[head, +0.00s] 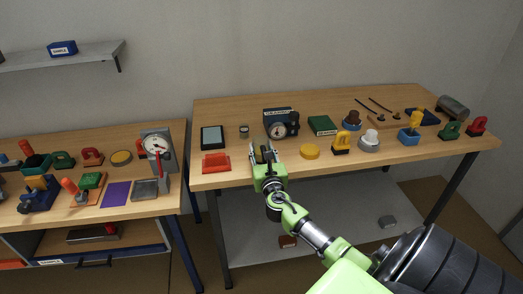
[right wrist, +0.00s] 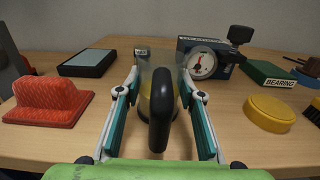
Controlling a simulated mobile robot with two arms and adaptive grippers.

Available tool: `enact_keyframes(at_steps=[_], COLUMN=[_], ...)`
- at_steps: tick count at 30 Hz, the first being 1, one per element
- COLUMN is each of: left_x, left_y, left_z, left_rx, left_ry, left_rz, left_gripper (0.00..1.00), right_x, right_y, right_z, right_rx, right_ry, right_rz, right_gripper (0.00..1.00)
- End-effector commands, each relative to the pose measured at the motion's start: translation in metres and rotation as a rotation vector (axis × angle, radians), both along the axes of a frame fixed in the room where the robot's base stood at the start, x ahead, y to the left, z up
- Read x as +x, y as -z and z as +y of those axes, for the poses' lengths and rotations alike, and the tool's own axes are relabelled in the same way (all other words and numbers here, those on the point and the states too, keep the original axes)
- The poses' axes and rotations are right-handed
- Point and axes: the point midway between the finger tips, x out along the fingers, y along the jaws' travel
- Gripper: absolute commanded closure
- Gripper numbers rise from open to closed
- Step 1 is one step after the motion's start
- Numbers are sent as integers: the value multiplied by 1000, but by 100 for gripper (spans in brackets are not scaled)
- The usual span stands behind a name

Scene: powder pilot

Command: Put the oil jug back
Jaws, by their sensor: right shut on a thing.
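The oil jug (right wrist: 159,110) shows in the right wrist view as a see-through body with yellow in it and a black handle facing the camera. My right gripper (head: 264,152) is shut on it, with one finger on each side of the jug. In the head view the gripper is at the front edge of the right workbench (head: 221,181), and it mostly hides the jug. I cannot tell whether the jug touches the bench top. My left gripper is not in view.
A red block (head: 216,163) is left of the gripper and a yellow disc (head: 309,152) right of it. Behind stand a dial device (head: 280,125), a dark tablet-like pad (head: 212,137) and a green bearing box (head: 321,125). Bare wood lies between them. A left bench (head: 119,219) carries a scale (head: 157,147).

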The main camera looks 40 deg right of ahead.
Motion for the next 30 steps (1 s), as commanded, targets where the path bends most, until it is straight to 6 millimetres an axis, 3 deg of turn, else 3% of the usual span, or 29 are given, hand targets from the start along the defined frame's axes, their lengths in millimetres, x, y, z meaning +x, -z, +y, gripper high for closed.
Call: enact_keyframes(at_steps=[4, 5, 6, 20, 30], left_x=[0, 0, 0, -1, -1], left_y=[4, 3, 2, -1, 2], left_z=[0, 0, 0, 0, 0], left_rx=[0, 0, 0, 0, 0], left_ry=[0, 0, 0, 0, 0], left_rz=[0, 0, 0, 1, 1], left_gripper=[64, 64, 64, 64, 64], right_x=[0, 0, 0, -2, -55], right_y=[4, 3, 3, 0, 1], right_z=[0, 0, 0, 2, 34], right_rx=[-1, -1, -1, 0, 1], right_ry=[0, 0, 0, 0, -2], right_rz=[0, 1, 1, 1, 2], right_gripper=[100, 60, 49, 48, 48])
